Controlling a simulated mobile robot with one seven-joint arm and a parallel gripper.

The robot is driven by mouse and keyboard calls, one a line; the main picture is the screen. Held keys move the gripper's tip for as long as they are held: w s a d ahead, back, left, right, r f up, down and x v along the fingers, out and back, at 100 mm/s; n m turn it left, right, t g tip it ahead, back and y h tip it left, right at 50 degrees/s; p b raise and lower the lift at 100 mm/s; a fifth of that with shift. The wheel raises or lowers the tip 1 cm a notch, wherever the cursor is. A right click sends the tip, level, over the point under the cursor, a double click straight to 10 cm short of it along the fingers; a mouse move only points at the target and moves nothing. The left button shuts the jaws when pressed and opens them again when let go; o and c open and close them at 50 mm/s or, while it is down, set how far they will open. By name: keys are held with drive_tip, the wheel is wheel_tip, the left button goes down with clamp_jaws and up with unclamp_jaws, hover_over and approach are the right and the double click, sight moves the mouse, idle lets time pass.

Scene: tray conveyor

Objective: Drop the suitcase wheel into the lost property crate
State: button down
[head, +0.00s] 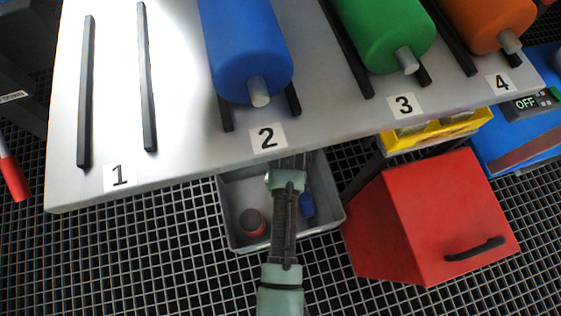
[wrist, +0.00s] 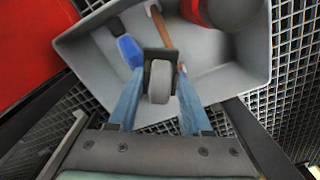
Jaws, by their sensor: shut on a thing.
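The suitcase wheel (wrist: 160,82), a grey wheel in a black bracket, sits between the blue fingers of my gripper (wrist: 160,95) in the wrist view. The gripper is shut on it. Behind the wheel in that view is the open grey crate (wrist: 86,45), with the wheel seen against its inside. In the head view the crate (head: 232,198) stands on the grid floor below the table's front edge, and my arm reaches over it. The wheel cannot be made out there.
In the crate lie a blue item (wrist: 130,50), a brown-handled tool (wrist: 161,28) and a red can with a dark top (head: 252,224). A red box (head: 430,215) stands right of it. The table (head: 185,135) with numbered lanes overhangs the crate's far side.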

drive_tip(key=shift+f+b, duration=1.8)
drive_tip(key=shift+f, duration=0.15)
drive_tip(key=shift+r, duration=0.1)
drive_tip(key=shift+c, duration=1.3)
unclamp_jaws()
wheel_tip(320, 180, up, 13)
drive_tip(key=p, duration=0.9)
drive_tip(key=shift+p, duration=0.3)
